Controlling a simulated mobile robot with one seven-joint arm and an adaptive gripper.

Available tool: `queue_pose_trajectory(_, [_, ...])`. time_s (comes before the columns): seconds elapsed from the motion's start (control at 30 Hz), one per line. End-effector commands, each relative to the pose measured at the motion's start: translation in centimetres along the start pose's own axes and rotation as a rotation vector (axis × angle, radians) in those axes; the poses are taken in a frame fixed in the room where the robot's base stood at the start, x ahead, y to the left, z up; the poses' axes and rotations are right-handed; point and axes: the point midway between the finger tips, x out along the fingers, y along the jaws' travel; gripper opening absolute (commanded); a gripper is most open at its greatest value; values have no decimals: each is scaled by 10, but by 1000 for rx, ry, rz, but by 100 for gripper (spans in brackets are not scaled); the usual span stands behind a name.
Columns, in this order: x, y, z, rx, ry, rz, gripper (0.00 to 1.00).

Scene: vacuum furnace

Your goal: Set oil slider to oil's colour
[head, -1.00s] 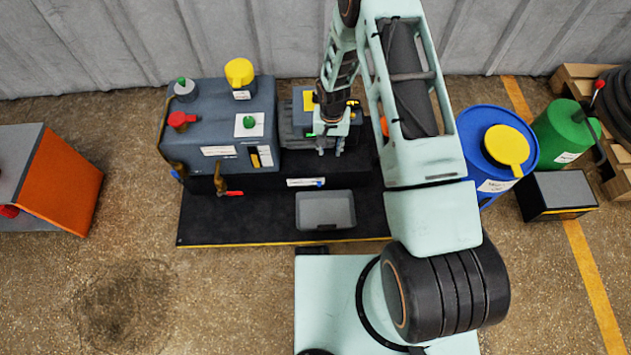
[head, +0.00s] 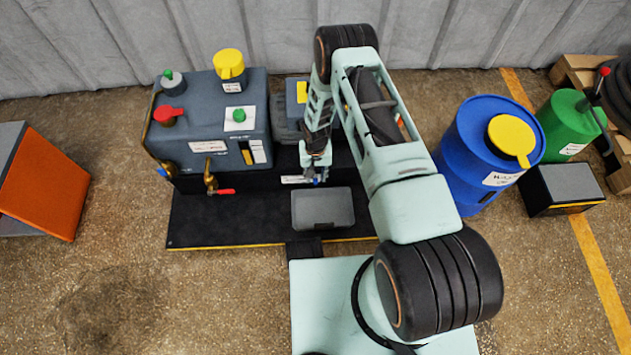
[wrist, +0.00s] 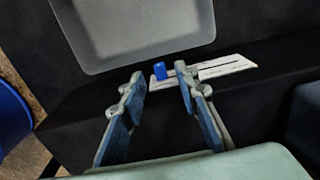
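The oil slider is a small blue knob (wrist: 160,70) at one end of a dark slot in a white plate (wrist: 225,68). The plate is on the front of a black step, and in the head view (head: 293,179) my gripper partly covers it. My gripper (wrist: 158,82) is open and empty. Its blue-padded fingers point at the knob, which shows between the fingertips; I cannot tell whether they touch it. In the head view my gripper (head: 315,174) is right at the knob. An amber and dark window (head: 247,155) beside a white label shows on the grey machine (head: 205,125).
A grey tray (head: 323,208) lies on the black base just in front of the step. A red-handled brass valve (head: 222,191) sticks out to the left. A blue drum (head: 487,150) stands to the right. An orange cabinet (head: 45,187) is at far left.

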Motion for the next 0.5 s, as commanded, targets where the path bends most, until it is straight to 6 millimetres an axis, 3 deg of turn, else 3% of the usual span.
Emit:
queue_pose_trajectory(0.03, [11, 0, 1, 0, -1, 0, 29])
queue_pose_trajectory(0.2, [25, 0, 0, 0, 0, -1, 29])
queue_pose_trajectory(0.5, [27, 0, 0, 0, 0, -1, 29])
